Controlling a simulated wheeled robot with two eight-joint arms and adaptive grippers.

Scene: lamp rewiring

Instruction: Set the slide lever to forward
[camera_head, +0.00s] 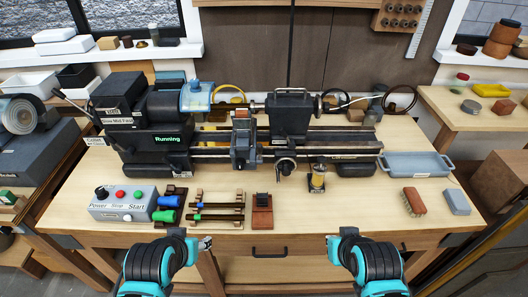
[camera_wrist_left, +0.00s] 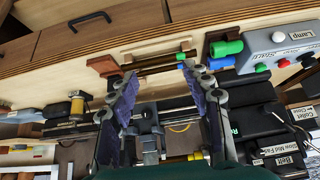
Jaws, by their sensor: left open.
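The lathe (camera_head: 290,118) stands across the back of the bench, its green display reading "Running". I cannot tell for sure which of its handles is the slide lever. A crank-like handle (camera_head: 286,166) is on its front, right of centre, and a thin lever (camera_head: 70,103) sticks out at its left end. A label (camera_head: 352,157) on the front right is too small to read. My left gripper (camera_head: 207,243) is open and empty near the bench's front edge; it also shows in the left wrist view (camera_wrist_left: 160,76). My right gripper (camera_head: 331,242) is right of it, touching nothing; its jaw state is unclear.
A control box (camera_head: 124,203) with buttons stands front left, beside green and blue pieces. Racked tools (camera_head: 217,205), a small block (camera_head: 262,212) and an amber jar (camera_head: 318,178) sit ahead of the lathe. A brush (camera_head: 414,201) and tray (camera_head: 416,164) are right.

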